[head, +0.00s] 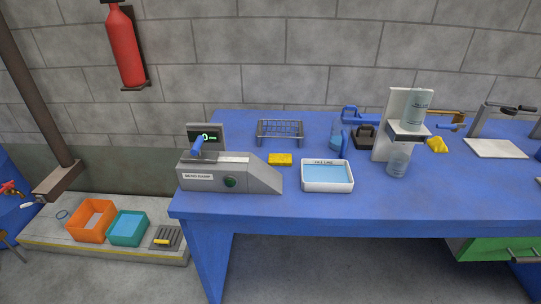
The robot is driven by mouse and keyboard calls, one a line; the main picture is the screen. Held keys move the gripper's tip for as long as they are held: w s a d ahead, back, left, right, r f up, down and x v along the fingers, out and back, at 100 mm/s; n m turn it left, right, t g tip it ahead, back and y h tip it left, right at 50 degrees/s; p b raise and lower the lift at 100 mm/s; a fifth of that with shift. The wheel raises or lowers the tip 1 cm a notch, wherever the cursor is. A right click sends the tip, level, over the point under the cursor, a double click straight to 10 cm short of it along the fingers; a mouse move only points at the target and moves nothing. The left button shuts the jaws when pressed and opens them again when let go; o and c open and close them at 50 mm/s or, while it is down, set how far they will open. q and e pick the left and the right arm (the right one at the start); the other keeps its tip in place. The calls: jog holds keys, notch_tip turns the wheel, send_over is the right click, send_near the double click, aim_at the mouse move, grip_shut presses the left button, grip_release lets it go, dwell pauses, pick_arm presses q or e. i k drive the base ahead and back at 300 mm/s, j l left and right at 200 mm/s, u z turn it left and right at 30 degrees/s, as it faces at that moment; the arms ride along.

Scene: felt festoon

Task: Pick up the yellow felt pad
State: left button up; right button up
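A flat yellow rectangular piece (280,159), which looks like the yellow felt pad, lies on the blue table (300,205). It sits between a grey wedge-shaped machine (229,176) and a white tray labelled at its rim (327,187). The wire rack (279,132) stands behind it. Its top is uncovered, and its fine texture is too small to tell. A crumpled yellow thing (437,145) lies farther right, beside the white dispenser. Neither of my grippers shows in the head view.
A white dispenser stand (399,110) with a clear container (398,161) stands right of the tray. A dark weight-like object (364,137) is behind. Orange (92,221) and teal (128,229) bins sit on a low platform at left. The table's right front is clear.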

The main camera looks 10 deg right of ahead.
aim_at(276, 160)
jog(key=i+j, duration=0.65)
jog(key=j, duration=0.15)
jog(key=i+j+z, duration=0.1)
jog(key=z, duration=1.85)
